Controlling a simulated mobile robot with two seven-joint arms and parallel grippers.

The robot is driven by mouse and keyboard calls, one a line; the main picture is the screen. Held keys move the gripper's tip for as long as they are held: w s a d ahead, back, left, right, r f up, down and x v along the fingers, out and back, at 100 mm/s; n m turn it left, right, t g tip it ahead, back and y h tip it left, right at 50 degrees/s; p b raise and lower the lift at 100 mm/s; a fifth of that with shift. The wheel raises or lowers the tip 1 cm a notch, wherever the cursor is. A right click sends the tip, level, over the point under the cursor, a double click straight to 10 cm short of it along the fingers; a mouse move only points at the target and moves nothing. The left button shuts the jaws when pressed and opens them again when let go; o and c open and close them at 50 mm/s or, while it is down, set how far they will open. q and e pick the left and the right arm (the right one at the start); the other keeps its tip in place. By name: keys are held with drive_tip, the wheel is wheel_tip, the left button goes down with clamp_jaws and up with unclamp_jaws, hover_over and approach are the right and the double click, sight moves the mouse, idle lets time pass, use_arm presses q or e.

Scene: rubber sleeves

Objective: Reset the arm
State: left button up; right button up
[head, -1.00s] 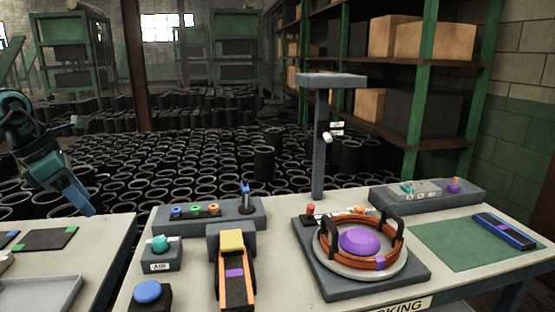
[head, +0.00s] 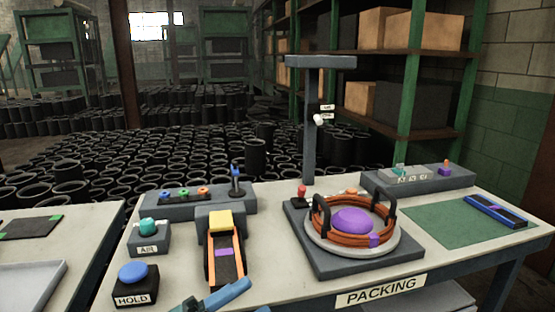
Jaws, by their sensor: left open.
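My left gripper (head: 218,293) shows at the bottom edge of the head view, just in front of the packing table's near side. Its blue fingers are apart and nothing shows between them; the rest of the arm is cut off by the frame. It is right of the black HOLD box with a blue button (head: 132,273) and below the small orange-sided ramp (head: 223,262). My right gripper is out of view.
The packing table (head: 290,285) carries an AIR box (head: 149,237), a round fixture with orange rings and a purple dome (head: 352,222), a grey post (head: 310,130) and a green mat (head: 450,222). Another table (head: 85,225) stands left. Many black sleeves fill the floor behind.

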use_arm(q)
drive_tip(key=s+a+f+n+t+y+b, duration=0.1)
drive_tip(key=s+a+f+n+y, duration=0.3)
drive_tip(key=f+n, duration=0.4)
drive_tip(key=s+a+f+n+t+y+b, duration=0.1)
drive_tip(key=s+a+f+n+t+y, duration=0.1)
drive_tip(key=s+f+n+y, duration=0.45)
drive_tip(key=s+a+f+n+t+y+b, duration=0.1)
drive_tip(key=s+a+f+n+y+b, duration=0.3)
drive_tip(key=n, duration=0.9)
drive_tip(key=w+r+g+y+p, duration=0.1)
drive_tip(key=p, duration=0.8)
drive_tip(key=w+d+r+m+g+y+p, duration=0.1)
drive_tip(key=r+g+p, duration=0.1)
drive_tip(key=p, duration=0.7)
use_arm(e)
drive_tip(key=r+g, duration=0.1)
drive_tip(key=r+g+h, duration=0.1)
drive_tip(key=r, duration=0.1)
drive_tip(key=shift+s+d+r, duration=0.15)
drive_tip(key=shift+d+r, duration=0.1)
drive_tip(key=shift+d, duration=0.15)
